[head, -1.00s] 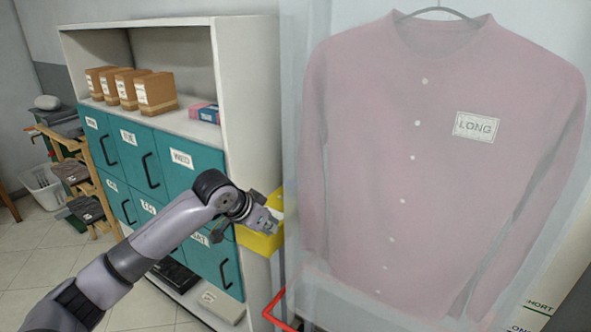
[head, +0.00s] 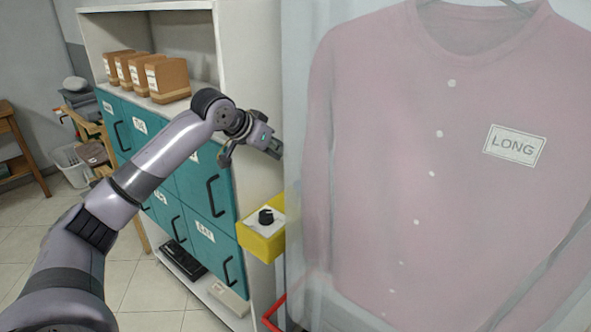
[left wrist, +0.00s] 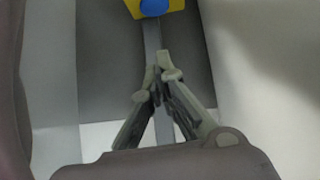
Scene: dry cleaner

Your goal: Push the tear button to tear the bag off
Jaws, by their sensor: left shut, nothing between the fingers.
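A pink shirt labelled LONG hangs inside a clear plastic bag (head: 425,190) on the right of the head view. A yellow control box (head: 262,244) with a white top and a black knob (head: 265,216) is fixed to the side of the shelf unit. In the left wrist view, a yellow box (left wrist: 134,9) with a blue round button (left wrist: 153,6) shows at the top edge, partly cut off. My left gripper (head: 277,149) is shut and empty, above the black knob and left of the bag. Its fingers (left wrist: 160,72) meet in the wrist view, apart from the blue button.
A white shelf unit (head: 247,70) with teal drawers (head: 207,190) stands left of the bag. Brown boxes (head: 168,78) sit on its upper shelf. A red bar (head: 273,312) is low beside the bag. Tiled floor (head: 30,240) is open at the left.

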